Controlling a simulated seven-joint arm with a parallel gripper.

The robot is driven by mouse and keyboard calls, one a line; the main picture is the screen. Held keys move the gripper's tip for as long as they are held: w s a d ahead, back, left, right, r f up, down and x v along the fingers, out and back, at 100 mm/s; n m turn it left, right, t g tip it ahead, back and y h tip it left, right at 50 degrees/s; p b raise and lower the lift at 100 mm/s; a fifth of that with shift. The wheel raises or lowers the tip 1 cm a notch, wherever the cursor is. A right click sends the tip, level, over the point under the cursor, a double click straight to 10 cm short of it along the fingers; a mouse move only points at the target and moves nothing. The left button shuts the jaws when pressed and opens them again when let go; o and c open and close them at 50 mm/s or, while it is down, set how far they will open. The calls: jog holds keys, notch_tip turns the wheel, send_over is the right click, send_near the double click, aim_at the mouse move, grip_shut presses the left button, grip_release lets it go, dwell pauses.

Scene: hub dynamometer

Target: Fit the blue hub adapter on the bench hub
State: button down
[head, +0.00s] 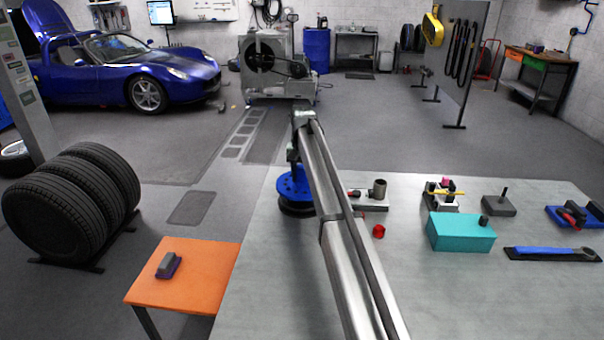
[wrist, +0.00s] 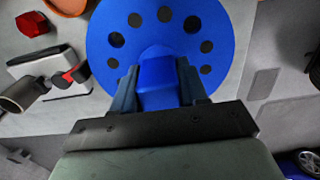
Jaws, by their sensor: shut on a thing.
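The blue hub adapter (head: 294,183) is a disc with a ring of dark holes and a raised block in the middle. In the wrist view the adapter (wrist: 207,25) fills the upper middle, and my gripper (wrist: 158,84) is shut on its block, one finger on each side. In the head view my gripper (head: 292,163) is above the adapter near the table's far left corner, partly hidden by my arm. A dark round base (head: 298,210), likely the bench hub, shows just under the adapter. I cannot tell whether the two touch or are seated; the wrist view hides the base.
A metal fixture with a grey cylinder (head: 379,188) and a small red part (head: 379,231) are right of the adapter. A teal box (head: 460,233) and several tools stand farther right. An orange side table (head: 205,270) is at the left. The table's front right is clear.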

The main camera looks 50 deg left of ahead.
aim_at(302, 183)
jog(key=shift+f, duration=1.95)
jog(key=c, duration=0.5)
grip_release()
jog(key=shift+f, duration=0.1)
notch_tip(302, 183, up, 14)
dwell(0.4)
